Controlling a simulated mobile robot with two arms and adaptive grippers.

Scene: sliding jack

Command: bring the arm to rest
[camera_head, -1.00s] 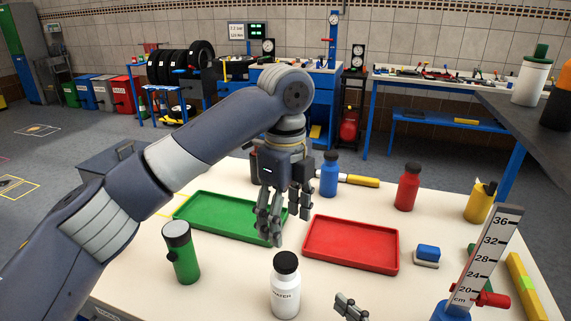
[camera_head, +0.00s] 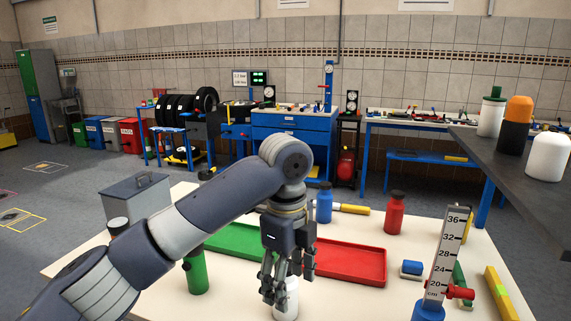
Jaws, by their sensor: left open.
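My left arm comes in from the left. My left gripper (camera_head: 274,296) points down with its fingers open, in front of the white bottle (camera_head: 288,305) near the front of the table. The gripper hides the bottle's upper part; I cannot tell whether they touch. The green tray (camera_head: 235,238) lies behind the gripper, partly covered by my arm. The red tray (camera_head: 350,263) lies to the right of the gripper. My right gripper does not show.
A green bottle (camera_head: 196,272) stands left of the gripper. Blue (camera_head: 324,207) and red (camera_head: 394,214) bottles stand at the back. A blue-and-white block (camera_head: 411,269) and a measuring stand (camera_head: 446,255) are at right. A dark shelf (camera_head: 500,155) juts in with several containers.

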